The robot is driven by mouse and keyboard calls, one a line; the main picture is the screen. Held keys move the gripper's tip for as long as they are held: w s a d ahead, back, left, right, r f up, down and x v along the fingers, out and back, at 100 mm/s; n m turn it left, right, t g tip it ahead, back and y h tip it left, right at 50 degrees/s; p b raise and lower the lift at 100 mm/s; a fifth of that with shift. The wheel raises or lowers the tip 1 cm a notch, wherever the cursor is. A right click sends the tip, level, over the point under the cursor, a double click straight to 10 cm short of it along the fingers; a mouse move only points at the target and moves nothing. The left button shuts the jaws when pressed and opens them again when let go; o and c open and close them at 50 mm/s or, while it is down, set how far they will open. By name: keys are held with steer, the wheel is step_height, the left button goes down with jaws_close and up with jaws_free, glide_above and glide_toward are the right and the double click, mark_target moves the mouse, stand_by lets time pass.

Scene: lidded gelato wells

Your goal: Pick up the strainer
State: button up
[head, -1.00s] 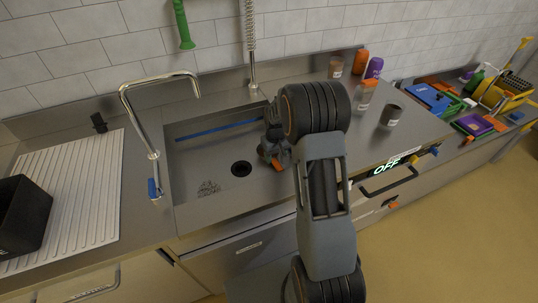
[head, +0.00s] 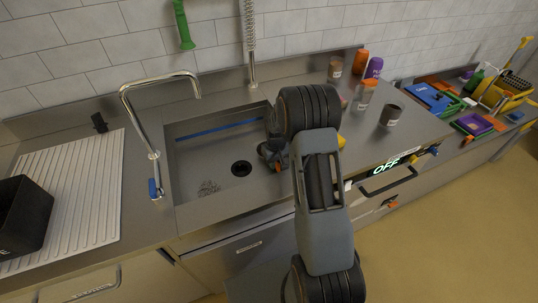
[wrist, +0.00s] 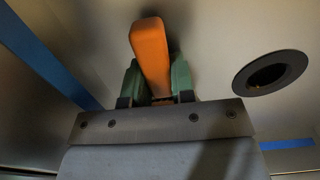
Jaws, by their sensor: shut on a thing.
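My gripper (wrist: 160,90) has its two green fingertips shut on an orange bar-shaped thing (wrist: 149,50), which sticks out beyond them in the wrist view. In the head view my gripper (head: 272,154) is low over the right part of the sink, partly behind my arm. I cannot tell whether the orange thing is part of the strainer; its far end blurs into shadow. The dark round drain (head: 241,169) is left of my gripper.
The metal sink (head: 195,155) has a blue strip (head: 215,130) along its back. A curved tap (head: 155,80) stands at its left. Jars and bottles (head: 363,94) stand right of the sink. A black bin (head: 22,215) stands on the ribbed drainboard (head: 85,190).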

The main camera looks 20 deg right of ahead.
jaws_close()
